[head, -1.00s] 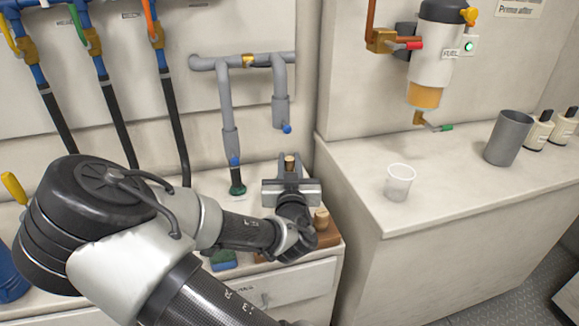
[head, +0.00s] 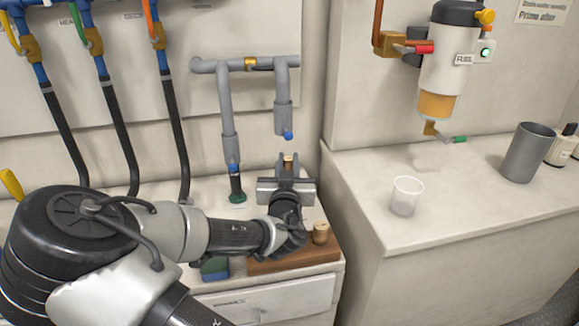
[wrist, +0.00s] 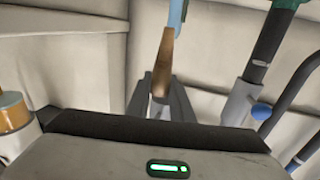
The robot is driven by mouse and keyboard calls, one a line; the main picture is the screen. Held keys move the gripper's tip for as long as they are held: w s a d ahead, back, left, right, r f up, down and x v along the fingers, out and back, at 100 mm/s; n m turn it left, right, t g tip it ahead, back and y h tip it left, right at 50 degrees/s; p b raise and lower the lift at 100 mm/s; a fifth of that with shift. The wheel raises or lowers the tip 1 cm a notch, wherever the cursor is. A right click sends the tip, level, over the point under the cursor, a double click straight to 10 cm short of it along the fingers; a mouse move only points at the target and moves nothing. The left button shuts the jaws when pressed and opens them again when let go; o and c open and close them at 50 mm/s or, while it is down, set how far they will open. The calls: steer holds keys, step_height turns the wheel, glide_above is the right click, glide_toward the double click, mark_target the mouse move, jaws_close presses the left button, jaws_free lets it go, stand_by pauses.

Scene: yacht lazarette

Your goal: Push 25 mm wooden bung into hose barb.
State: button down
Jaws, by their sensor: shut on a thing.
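My gripper (head: 287,170) is shut on a small wooden bung (head: 288,160), which sticks up from between the fingertips. In the wrist view the bung (wrist: 163,62) shows as a tapering brown peg between the grey fingers. A grey pipe with a blue hose barb (head: 288,136) at its lower end hangs just above. In the head view, a small gap shows between bung and barb. A light blue piece (wrist: 177,15) lies beyond the bung's far end in the wrist view; I cannot tell whether they touch.
Another wooden bung (head: 321,232) stands on a wooden block (head: 295,260) at the counter's front. A second grey pipe (head: 227,120) runs down to a green-footed fitting left of my gripper. A clear cup (head: 406,196) and grey tumbler (head: 525,152) stand on the right counter.

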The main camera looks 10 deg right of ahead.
steer(key=w, duration=0.6)
steer(key=shift+f, duration=0.15)
stand_by(0.3)
steer(key=shift+w, duration=0.15)
steer(key=shift+f, duration=1.9)
stand_by(0.7)
steer(key=c, duration=1.5)
jaws_free()
